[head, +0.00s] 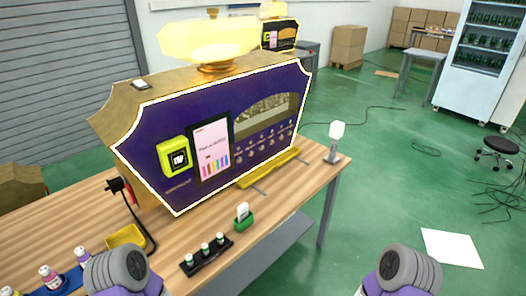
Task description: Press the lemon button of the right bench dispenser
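A purple dispenser (150,125) with a glowing pale edge stands on a wooden bench (225,262). Its upright screen (212,150) shows a pink page with a line of text and a row of coloured bars. To the right of the screen, several small round buttons (263,143) sit in rows below a gold window (266,115). Their labels are too small to read, so I cannot tell which is lemon. A yellow tap reader (174,157) is left of the screen.
A yellow tray (268,168) lies along the dispenser's front. A black rack of small bottles (208,259), a green card holder (243,222), a yellow dish (126,238) and a lamp (336,140) stand on the bench. A second dispenser (280,36) is behind. Green floor at right is mostly open.

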